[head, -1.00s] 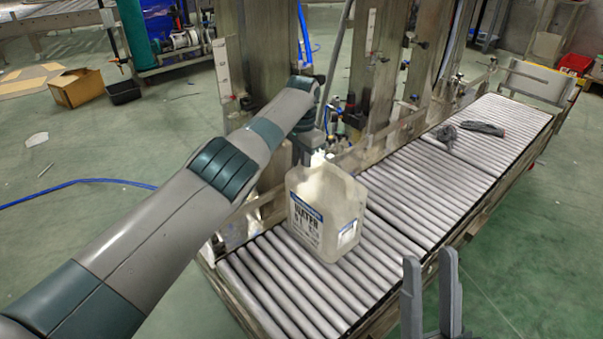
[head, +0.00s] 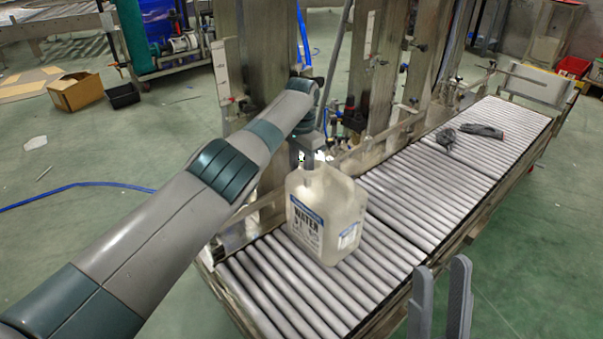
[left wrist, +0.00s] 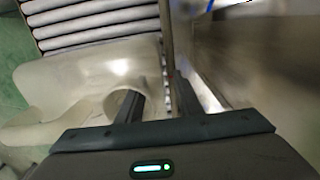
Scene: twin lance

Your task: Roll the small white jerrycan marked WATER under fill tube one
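The white translucent jerrycan (head: 335,215) stands upright on the roller conveyor (head: 400,215), with a blue-and-white WATER label facing the near left. My left gripper (head: 312,165) reaches down to the can's top, and its fingertips are partly hidden in the head view. In the left wrist view the left gripper (left wrist: 160,100) has its fingers apart. One finger is by the can's round mouth, the other beyond it; I cannot tell whether they touch the can (left wrist: 95,80). My right gripper (head: 440,300) is open and empty off the conveyor's near side. I cannot identify fill tube one.
Steel uprights (head: 375,70) with valves and fittings stand along the conveyor's back side, close to my left arm. A pair of dark gloves (head: 483,131) lies farther along the rollers. The rollers between can and gloves are clear. A cardboard box (head: 76,92) sits on the floor.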

